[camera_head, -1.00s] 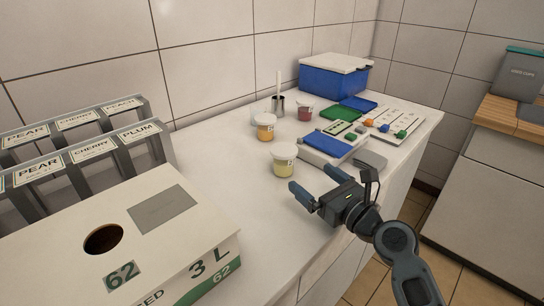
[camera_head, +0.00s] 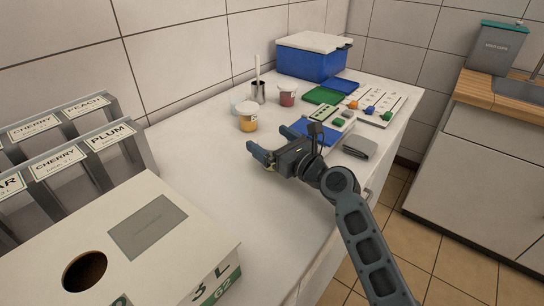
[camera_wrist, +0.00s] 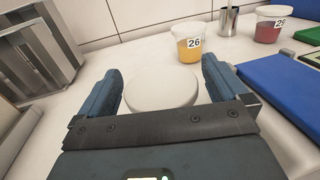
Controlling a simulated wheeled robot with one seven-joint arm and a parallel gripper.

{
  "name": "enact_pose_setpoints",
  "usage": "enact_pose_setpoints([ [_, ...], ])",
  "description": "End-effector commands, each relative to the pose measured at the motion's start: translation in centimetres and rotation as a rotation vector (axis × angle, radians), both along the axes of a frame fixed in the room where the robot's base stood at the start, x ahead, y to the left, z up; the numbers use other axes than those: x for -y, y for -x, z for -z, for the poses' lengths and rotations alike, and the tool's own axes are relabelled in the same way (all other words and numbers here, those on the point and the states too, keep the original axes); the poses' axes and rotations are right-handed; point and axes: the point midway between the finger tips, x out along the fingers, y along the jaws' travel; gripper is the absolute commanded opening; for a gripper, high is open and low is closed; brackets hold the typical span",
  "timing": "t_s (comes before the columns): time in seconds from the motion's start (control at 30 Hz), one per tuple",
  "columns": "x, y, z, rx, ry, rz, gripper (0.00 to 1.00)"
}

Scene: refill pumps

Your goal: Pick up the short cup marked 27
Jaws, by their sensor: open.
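A cup with a round white lid (camera_wrist: 162,90) stands on the counter between the fingers of my gripper (camera_wrist: 162,70) in the wrist view. The lid hides the cup's side, and no number shows on it. In the head view my gripper (camera_head: 263,143) is open over the counter and mostly covers this cup. An orange cup marked 26 (camera_wrist: 190,45) stands just beyond the fingertips; it also shows in the head view (camera_head: 248,121). A red cup marked 29 (camera_wrist: 269,27) is farther right, also seen in the head view (camera_head: 287,98).
A metal holder (camera_head: 258,93) with a white stick stands behind the cups. A blue box (camera_head: 312,63), coloured trays and a grey block (camera_head: 360,147) lie to the right. A white box (camera_head: 110,215) and a labelled rack (camera_head: 70,150) stand at left.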

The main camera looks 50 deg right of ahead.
Motion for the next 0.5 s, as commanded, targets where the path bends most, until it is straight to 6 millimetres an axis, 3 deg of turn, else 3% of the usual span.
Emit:
enact_pose_setpoints([
  [0.1,0.17,-1.1,0.02,-0.001,0.0,0.0,1.0],
  [0.37,0.2,-1.33,0.07,-0.001,0.0,0.0,1.0],
  [0.5,0.19,-1.31,0.07,-0.001,0.0,0.0,0.88],
])
